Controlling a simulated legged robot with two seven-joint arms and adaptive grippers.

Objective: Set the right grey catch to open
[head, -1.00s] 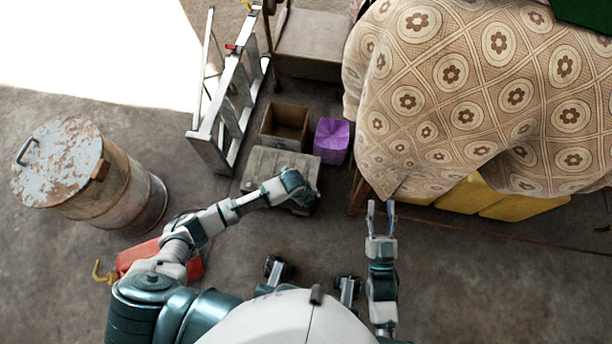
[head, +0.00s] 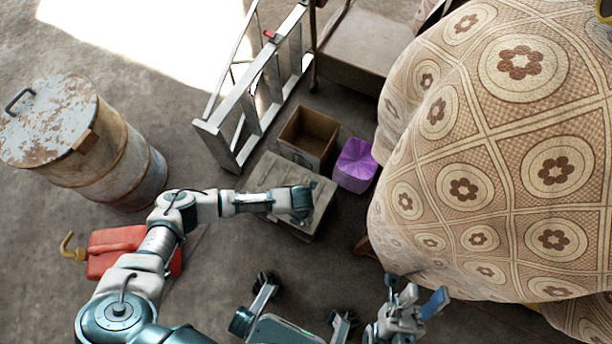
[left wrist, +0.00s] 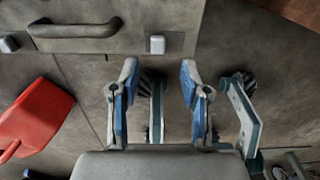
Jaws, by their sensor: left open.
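A grey case (head: 268,172) sits on the floor, partly covered by my left arm in the head view. The left wrist view shows its front edge, a dark handle (left wrist: 75,30), the right grey catch (left wrist: 157,44) and another catch (left wrist: 8,44) at the left. The right catch is a small light block; I cannot tell its setting. My left gripper (left wrist: 158,72) is open and empty, with the right catch seen between and just beyond its fingertips. Its fingers are hidden in the head view. My right gripper (head: 416,290) is open and empty near the bottom, away from the case.
A red jerry can (head: 118,247) lies left of the case and also shows in the left wrist view (left wrist: 32,118). A rusty drum (head: 118,160) is left; a cloth-covered table (head: 480,170) fills the right.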

